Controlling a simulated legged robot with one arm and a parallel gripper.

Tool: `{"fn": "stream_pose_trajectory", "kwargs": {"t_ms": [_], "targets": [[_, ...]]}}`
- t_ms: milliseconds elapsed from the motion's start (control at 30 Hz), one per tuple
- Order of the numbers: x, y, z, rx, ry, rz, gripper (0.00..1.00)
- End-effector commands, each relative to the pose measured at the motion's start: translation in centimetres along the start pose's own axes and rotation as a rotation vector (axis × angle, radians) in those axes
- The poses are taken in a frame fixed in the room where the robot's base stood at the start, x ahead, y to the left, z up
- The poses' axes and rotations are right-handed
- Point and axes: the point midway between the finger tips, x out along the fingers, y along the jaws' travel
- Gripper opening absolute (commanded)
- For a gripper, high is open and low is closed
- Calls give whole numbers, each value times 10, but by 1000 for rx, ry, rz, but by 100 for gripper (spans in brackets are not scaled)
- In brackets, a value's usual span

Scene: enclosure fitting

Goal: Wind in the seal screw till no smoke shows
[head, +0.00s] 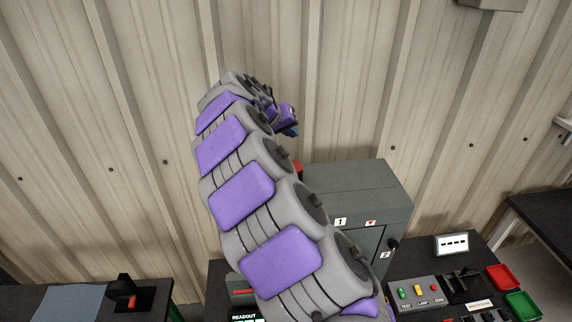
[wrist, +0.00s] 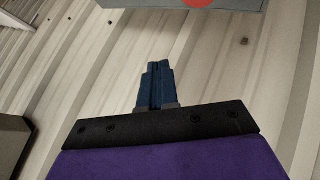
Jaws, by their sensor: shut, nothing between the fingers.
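My gripper (wrist: 156,85) is shut and empty, its blue fingers together in the wrist view. In the head view the gripper (head: 290,131) is small and partly hidden at the arm's far end, above and left of a grey enclosure (head: 359,180). The enclosure has labels 1 and 2 and a dark knob (head: 393,244) on its front. A red part (head: 299,168) shows at its left edge, mostly behind my arm. In the wrist view a grey box edge with a red disc (wrist: 200,2) is at the top, apart from the fingers. I cannot make out the seal screw or any smoke.
A control panel (head: 418,293) with coloured buttons stands right of the enclosure, with a small display (head: 452,244), a red tray (head: 503,278) and a green tray (head: 522,304). A bench with a red-handled switch (head: 124,290) is at lower left. A corrugated wall (head: 120,120) stands behind.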

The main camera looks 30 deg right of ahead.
Motion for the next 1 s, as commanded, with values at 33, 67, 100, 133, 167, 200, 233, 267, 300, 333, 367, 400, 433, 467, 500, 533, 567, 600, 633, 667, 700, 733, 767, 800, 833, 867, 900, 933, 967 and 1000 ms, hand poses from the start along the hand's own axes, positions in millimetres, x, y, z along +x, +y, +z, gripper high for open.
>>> {"fn": "stream_pose_trajectory", "kwargs": {"t_ms": [33, 67, 100, 133, 167, 200, 233, 267, 300, 333, 367, 400, 433, 467, 500, 533, 567, 600, 633, 667, 700, 733, 767, 800, 833, 867, 900, 933, 967, 1000], "targets": [[1, 0, 0, 0, -1, 0, 0], [2, 1, 0, 0, -1, 0, 0], [2, 1, 0, 0, -2, -1, 0], [3, 1, 0, 0, -2, -1, 0], [3, 1, 0, 0, -3, -1, 0], [3, 1, 0, 0, -3, -1, 0], [3, 1, 0, 0, -3, -1, 0], [3, 1, 0, 0, -3, -1, 0], [4, 1, 1, 0, -3, -1, 0], [4, 0, 1, 0, -3, -1, 0], [5, 0, 2, 0, -3, -1, 0], [6, -1, 2, 0, -3, -1, 0], [7, -2, 3, 0, -3, -1, 0], [9, -3, 4, -1, -3, -1, 0], [11, -5, 6, -1, -3, -1, 0], [12, -6, 7, -1, -3, -1, 0], [15, -7, 9, -1, -3, 0, 0], [18, -10, 11, -2, -4, 0, 0], [20, -11, 13, -2, -4, 1, 0], [23, -13, 15, -2, -5, 1, 0], [26, -15, 18, -2, -6, 2, 0], [29, -17, 20, -2, -7, 2, 0], [32, -19, 22, -2, -7, 2, 0], [36, -22, 25, -1, -8, 1, 0], [39, -24, 27, 0, -8, 1, 0], [42, -26, 29, 0, -8, 1, 0], [45, -29, 32, 0, -6, 1, 0], [48, -31, 34, 0, -6, 0, 0], [51, -33, 36, -1, -5, 0, 0], [54, -36, 38, -1, -4, -1, 0]]}}
